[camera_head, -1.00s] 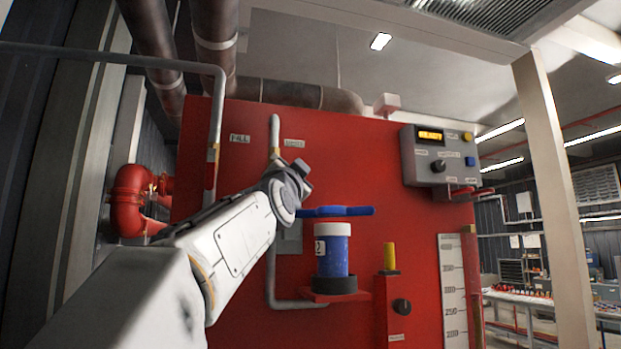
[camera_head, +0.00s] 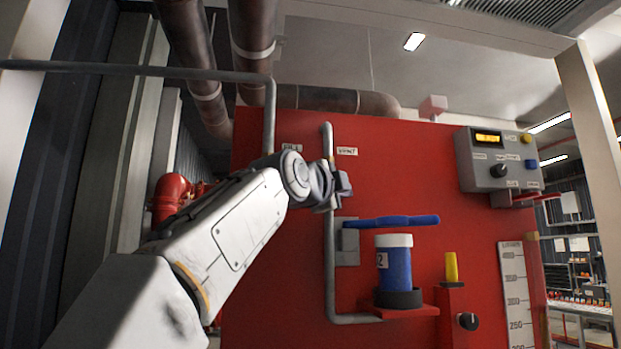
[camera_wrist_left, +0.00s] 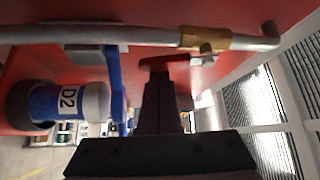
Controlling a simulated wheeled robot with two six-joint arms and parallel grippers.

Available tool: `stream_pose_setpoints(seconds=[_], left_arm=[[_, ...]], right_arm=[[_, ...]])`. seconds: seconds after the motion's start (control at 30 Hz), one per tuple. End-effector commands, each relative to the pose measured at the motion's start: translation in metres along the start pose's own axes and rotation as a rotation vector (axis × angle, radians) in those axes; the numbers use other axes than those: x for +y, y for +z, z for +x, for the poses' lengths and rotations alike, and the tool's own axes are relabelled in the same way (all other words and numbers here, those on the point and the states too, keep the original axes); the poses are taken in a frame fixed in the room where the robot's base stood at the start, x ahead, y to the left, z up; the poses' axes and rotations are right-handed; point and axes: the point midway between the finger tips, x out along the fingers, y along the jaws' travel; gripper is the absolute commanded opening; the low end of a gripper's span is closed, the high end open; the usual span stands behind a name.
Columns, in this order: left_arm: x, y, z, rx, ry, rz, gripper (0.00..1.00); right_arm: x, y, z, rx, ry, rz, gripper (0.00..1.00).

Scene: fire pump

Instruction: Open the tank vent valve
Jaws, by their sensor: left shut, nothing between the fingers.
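The tank vent pipe (camera_head: 328,245) is a grey pipe on the red tank panel, beside a VENT label (camera_head: 347,151). In the left wrist view a brass valve body (camera_wrist_left: 205,40) sits on the pipe, with a red handle (camera_wrist_left: 165,62) beside it. My left gripper (camera_head: 342,188) is at the pipe, below the label, and hides the valve in the head view. In the left wrist view its dark fingers (camera_wrist_left: 160,85) are shut and empty, with their tips close to the red handle. I cannot tell whether they touch. My right gripper is not in view.
A blue lever (camera_head: 392,221) sticks out right of the pipe, just below my gripper. Under it a blue canister (camera_head: 394,268) stands on a red shelf (camera_head: 410,311). A grey control box (camera_head: 497,160) is at upper right. A fill pipe (camera_head: 270,120) runs at left.

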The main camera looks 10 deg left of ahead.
Motion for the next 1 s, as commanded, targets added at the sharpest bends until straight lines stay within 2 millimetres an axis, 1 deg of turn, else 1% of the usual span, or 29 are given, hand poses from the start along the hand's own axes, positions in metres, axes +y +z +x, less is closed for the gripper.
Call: stream_pose_setpoints(seconds=[0.03, 0.2, 0.5, 1.0], left_arm=[[-0.002, -0.002, 0.001, 0.003, 0.015, 0.017, 0.00], [0.000, 0.001, -0.002, 0.003, 0.059, 0.074, 0.00], [0.002, 0.007, -0.006, 0.004, 0.074, 0.093, 0.00], [0.001, 0.009, -0.008, 0.002, 0.072, 0.093, 0.00]], right_arm=[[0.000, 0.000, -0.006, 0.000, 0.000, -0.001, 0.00], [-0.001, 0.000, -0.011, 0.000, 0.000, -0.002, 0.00], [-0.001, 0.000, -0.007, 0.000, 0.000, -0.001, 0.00], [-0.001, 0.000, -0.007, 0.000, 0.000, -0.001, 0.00]])
